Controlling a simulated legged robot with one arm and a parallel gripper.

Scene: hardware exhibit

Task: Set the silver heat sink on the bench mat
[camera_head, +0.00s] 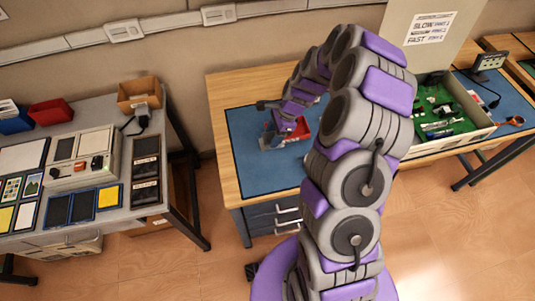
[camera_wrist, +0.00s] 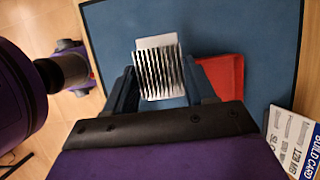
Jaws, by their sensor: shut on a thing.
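The silver finned heat sink (camera_wrist: 158,70) sits between the two fingers of my gripper (camera_wrist: 161,85), which is shut on it. The blue bench mat (camera_wrist: 112,28) spreads beneath it, and also shows in the head view (camera_head: 250,170) on the wooden bench. In the head view my gripper (camera_head: 272,136) is low over the mat, left of my arm. I cannot tell whether the heat sink touches the mat or hangs just above it. My fingers hide part of its sides.
A red tray (camera_wrist: 224,75) lies on the mat just right of the heat sink, partly behind my right finger. A printed build card (camera_wrist: 287,140) is at the lower right. A box with green boards (camera_head: 440,105) stands farther right. The mat's front left is clear.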

